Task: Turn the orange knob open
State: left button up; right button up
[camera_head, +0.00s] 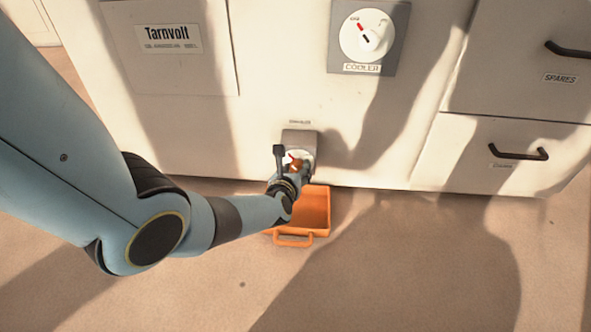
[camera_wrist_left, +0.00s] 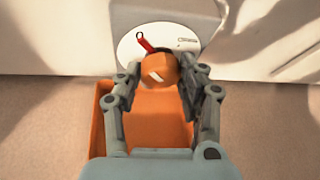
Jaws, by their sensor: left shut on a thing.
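The orange knob (camera_wrist_left: 158,68) sits on a round white dial plate (camera_wrist_left: 128,46) low on the front of the machine. A red pointer (camera_wrist_left: 145,42) shows beside the knob at its upper left. My left gripper (camera_wrist_left: 158,76) is shut on the knob, with one finger on each side of it. In the head view the knob (camera_head: 297,164) is partly hidden behind my left gripper (camera_head: 301,170). My right gripper is in neither view.
An orange tray (camera_head: 316,208) with a front handle lies on the floor below the knob. A white COOLER dial (camera_head: 366,35) is higher up. Drawers with dark handles (camera_head: 518,153) are at the right. The floor at the right is clear.

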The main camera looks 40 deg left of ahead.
pick_arm(q)
jog(key=c, duration=0.3)
